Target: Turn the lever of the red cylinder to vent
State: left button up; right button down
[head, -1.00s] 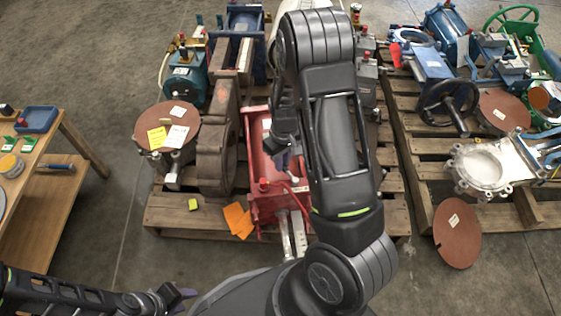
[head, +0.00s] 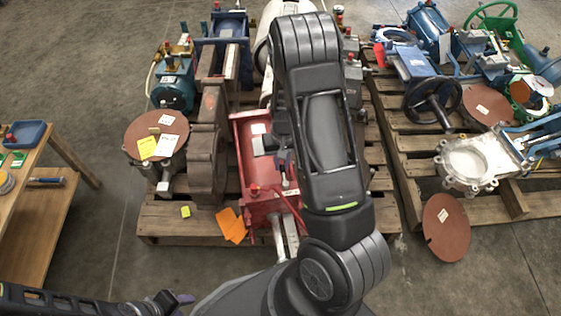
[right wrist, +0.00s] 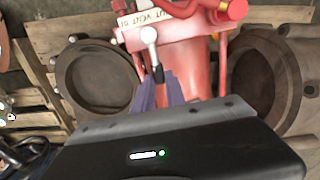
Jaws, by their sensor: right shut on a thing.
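The red cylinder (head: 252,165) lies on the near edge of the middle pallet. In the right wrist view its red body (right wrist: 200,65) carries a white label strip (right wrist: 150,22) on which "VENT" can be read. A lever with a pale ball knob (right wrist: 149,35) stands in front of the strip, its knob just below the lettering. My right gripper (head: 287,168) is over the cylinder; in the wrist view its purple fingers (right wrist: 157,88) are shut on the lever, below the knob. The lever's pivot is hidden. My left gripper (head: 180,299) is low at the left, away from the cylinder.
A brown valve body (head: 210,150) and a round brown plate (head: 155,133) with notes stand left of the cylinder. Orange cards (head: 231,226) lie at the pallet's near edge. A wooden table (head: 45,205) is at the left. A second loaded pallet (head: 410,190) is at the right.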

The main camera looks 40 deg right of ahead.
aim_at(282, 165)
jog(key=c, duration=1.4)
grip_release()
jog(key=shift+o, duration=0.2)
jog(key=shift+r, duration=0.1)
notch_tip(282, 165, up, 8)
jog(key=p, duration=0.2)
jog(key=shift+d+p, duration=0.1)
jog(key=shift+p, duration=0.2)
jog(key=shift+f, duration=0.2)
